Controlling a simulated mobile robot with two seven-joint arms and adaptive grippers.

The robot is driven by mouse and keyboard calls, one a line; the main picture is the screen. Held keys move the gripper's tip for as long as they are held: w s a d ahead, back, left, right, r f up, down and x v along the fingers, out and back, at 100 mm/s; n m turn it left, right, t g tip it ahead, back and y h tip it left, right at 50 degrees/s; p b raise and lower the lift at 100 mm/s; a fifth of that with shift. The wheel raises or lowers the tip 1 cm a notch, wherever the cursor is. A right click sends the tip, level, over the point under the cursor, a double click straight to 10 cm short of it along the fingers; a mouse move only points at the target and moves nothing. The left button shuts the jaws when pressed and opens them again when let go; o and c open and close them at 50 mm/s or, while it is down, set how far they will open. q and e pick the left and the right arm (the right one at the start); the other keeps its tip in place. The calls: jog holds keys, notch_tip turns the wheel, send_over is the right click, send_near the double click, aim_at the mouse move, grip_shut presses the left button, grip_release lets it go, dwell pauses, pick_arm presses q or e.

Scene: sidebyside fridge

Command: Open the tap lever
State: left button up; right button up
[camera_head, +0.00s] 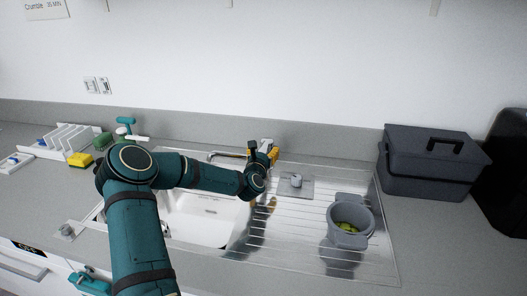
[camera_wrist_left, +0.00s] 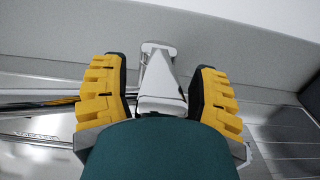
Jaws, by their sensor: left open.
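The tap's chrome lever (camera_wrist_left: 162,80) shows in the left wrist view, upright in the picture and between the two yellow finger pads of my left gripper (camera_wrist_left: 160,92). The fingers are open, with a gap visible on each side of the lever. In the head view my left gripper (camera_head: 264,155) is at the tap behind the sink and hides most of it. The tap's spout (camera_head: 226,155) shows left of the gripper there.
The sink basin (camera_head: 205,222) lies below my left arm. On the drainer stands a grey pot (camera_head: 349,222) with green contents. A dark grey box (camera_head: 430,165) is at right. A yellow sponge (camera_head: 80,159) and white rack (camera_head: 72,140) are at left. The wall is close behind.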

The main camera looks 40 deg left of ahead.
pick_arm(q)
jog(key=shift+w+a, duration=0.15)
jog(key=shift+w, duration=0.05)
grip_shut()
jog(key=shift+r, duration=0.1)
